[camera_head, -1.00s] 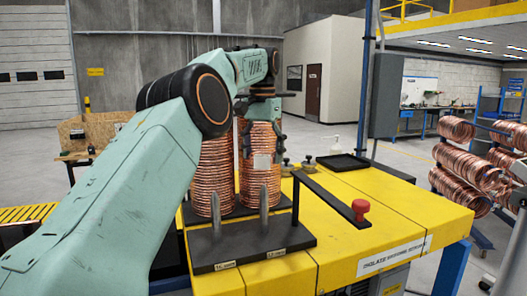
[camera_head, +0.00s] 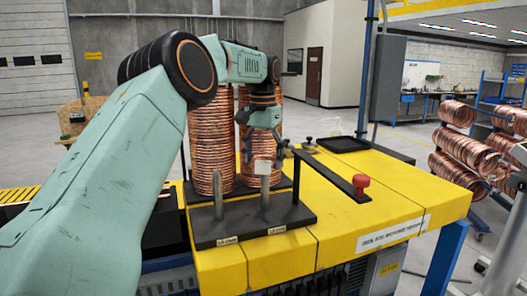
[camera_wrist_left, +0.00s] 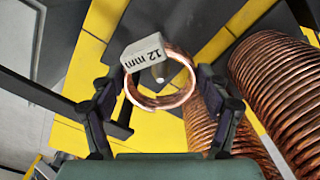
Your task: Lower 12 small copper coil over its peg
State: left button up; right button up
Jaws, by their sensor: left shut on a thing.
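My left gripper (camera_head: 263,132) is shut on the small copper coil, which shows best in the left wrist view (camera_wrist_left: 162,102) as a ring between the two fingers (camera_wrist_left: 160,82). Its white tag (camera_wrist_left: 146,51) reads 12 mm. In the head view the tag (camera_head: 263,167) sits at the top of the right-hand grey peg (camera_head: 265,195), and the fingers hide most of the coil. In the wrist view the peg's tip (camera_wrist_left: 159,75) shows inside the ring; I cannot tell whether it is below or within the coil. My right gripper is not in view.
The dark base plate (camera_head: 240,230) carries a second grey peg (camera_head: 218,197) at left. Tall copper coil stacks (camera_head: 211,150) stand close behind. A black bar with a red knob (camera_head: 360,181) lies to the right. The yellow table (camera_head: 400,200) is mostly clear at right.

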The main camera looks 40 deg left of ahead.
aim_at(263, 170)
pick_arm(q)
jog(key=shift+s+f, duration=0.1)
jog(key=shift+f, duration=0.7)
notch_tip(263, 170, down, 2)
jog(key=shift+f+b, duration=0.1)
jog(key=shift+b, duration=0.25)
jog(key=o, duration=1.2)
jog(key=shift+w+a, duration=0.1)
jog(key=shift+w, duration=0.15)
jog(key=shift+s, duration=0.1)
